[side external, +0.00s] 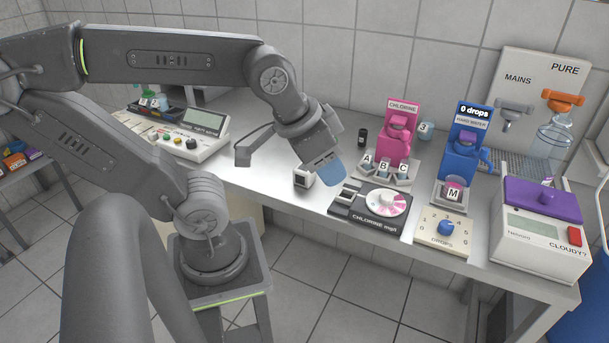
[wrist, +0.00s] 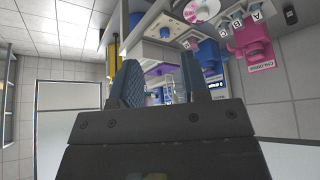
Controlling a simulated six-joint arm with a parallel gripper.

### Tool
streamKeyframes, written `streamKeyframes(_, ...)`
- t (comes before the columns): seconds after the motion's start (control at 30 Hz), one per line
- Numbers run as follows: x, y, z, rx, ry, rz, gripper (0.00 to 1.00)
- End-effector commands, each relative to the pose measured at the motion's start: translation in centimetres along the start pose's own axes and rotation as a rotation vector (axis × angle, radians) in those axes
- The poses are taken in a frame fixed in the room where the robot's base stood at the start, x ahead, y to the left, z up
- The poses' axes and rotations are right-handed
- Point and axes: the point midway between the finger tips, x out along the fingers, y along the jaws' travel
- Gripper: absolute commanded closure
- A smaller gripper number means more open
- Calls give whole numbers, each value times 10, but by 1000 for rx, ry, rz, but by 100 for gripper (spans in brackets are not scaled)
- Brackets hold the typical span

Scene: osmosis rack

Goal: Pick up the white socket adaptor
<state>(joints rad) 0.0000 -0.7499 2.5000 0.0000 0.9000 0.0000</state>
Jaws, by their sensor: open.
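I cannot make out the adaptor in the wrist view. From the side, the exact gap between finger and adaptor is hard to judge.
The black chlorine meter (side external: 369,208) lies close to the right of my gripper. Vials A, B and C stand before the pink chlorine dispenser (side external: 398,135). A blue dispenser (side external: 462,155) and purple-lidded box (side external: 540,225) are farther right.

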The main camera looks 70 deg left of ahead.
Motion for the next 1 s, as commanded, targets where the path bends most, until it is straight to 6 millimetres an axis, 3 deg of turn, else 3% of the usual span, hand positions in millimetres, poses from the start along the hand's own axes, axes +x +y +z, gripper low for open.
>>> streamKeyframes(0.07, 0, 0, 0, 0, 0, 0, 51)
streamKeyframes(0.4, 0, 0, 0, 0, 0, 0, 19)
streamKeyframes(0.7, 2, -3, -3, 12, -9, -10, 17)
streamKeyframes(0.87, 16, -29, -20, 124, -99, -73, 17)
streamKeyframes(1.0, 41, -78, -41, 308, -258, -127, 17)
